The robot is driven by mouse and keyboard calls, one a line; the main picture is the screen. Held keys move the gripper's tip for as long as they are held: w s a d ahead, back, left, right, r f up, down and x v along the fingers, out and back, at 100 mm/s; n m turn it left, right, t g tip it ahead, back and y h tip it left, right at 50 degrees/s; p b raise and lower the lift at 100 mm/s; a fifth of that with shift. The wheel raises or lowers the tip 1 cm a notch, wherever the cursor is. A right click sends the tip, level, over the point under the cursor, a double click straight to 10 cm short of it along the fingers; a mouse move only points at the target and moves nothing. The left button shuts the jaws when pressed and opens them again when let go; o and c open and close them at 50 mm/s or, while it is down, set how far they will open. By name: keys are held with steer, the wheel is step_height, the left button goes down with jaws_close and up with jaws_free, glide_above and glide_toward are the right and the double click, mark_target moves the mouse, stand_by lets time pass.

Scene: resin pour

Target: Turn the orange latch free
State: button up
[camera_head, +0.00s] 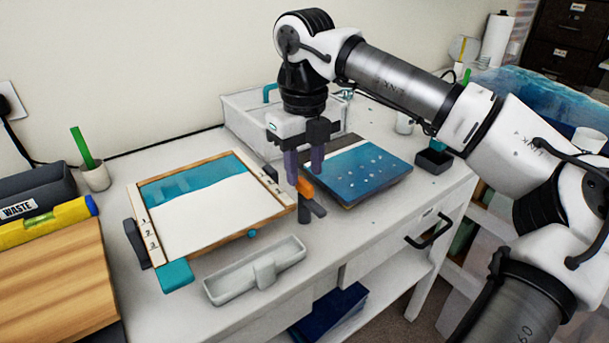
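The orange latch (306,189) sits on a dark post or clamp (306,213) by the right corner of a wood-framed board (205,205) with a teal and white surface. My gripper (305,178) points straight down over the latch. Its two purple-grey fingers stand apart, with a gap between them. The left fingertip is close beside the latch's left end. The right fingertip is just above and behind it. I cannot tell whether either finger touches the latch. The latch's far side is partly hidden by the fingers.
A blue speckled panel (362,172) lies close on the right. A white trough (255,272) is in front. A teal block (175,276) sits at the board's front-left corner. A pale bin (240,125) stands behind. A dark square cup (433,161) is at the right.

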mark_target(305, 182)
step_height(305, 182, up, 11)
stand_by(0.3)
